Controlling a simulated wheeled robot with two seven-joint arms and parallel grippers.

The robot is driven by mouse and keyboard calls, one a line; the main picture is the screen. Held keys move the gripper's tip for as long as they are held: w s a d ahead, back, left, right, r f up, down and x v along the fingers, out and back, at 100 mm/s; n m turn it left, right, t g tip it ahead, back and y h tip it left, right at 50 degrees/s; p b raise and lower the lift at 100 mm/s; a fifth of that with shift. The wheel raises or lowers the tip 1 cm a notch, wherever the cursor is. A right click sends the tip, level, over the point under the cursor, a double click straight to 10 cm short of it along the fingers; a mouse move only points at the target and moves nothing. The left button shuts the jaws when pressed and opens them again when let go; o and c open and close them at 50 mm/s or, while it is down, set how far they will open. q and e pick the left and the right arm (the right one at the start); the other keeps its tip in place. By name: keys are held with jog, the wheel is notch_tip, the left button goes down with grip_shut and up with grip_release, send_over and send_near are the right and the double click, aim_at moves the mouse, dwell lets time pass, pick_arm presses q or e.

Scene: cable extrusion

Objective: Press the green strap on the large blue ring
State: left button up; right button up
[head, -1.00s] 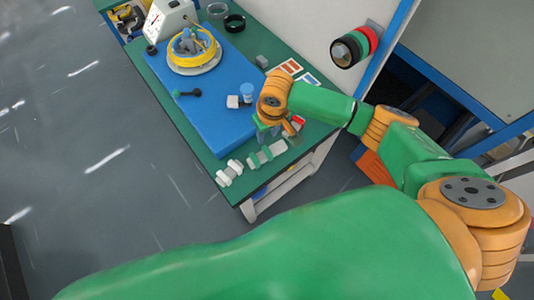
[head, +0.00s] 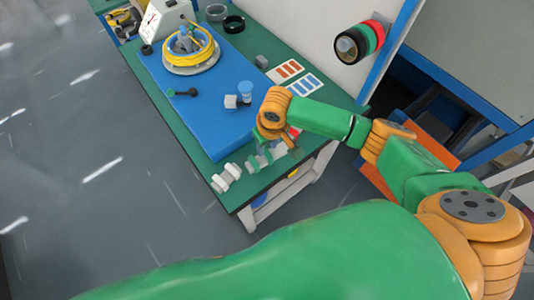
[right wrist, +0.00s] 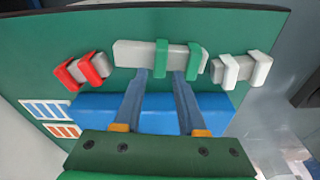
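Two green straps sit on a grey bar at the table's front edge; in the right wrist view the left one (right wrist: 161,58) and the right one (right wrist: 193,62) stand upright around the grey bar (right wrist: 130,54). In the head view the green straps (head: 254,163) are partly hidden by my right gripper (head: 264,150). The right gripper is open and empty, its two fingertips (right wrist: 161,77) apart and close to the bar's near side; contact cannot be told. I can make out no large blue ring. My left gripper is not in view.
A white-strapped bar (right wrist: 238,69) and a red-strapped bar (right wrist: 86,70) flank the green one.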

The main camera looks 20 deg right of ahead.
jog(key=shift+f+b, duration=0.55)
jog(key=shift+f, duration=0.7)
jog(key=shift+r, duration=0.1)
jog(key=shift+r+p, duration=0.1)
jog(key=shift+p, duration=0.4)
grip_shut()
notch_tip(320, 180, up, 8)
jog(key=p, duration=0.9)
jog(key=shift+p, duration=0.3)
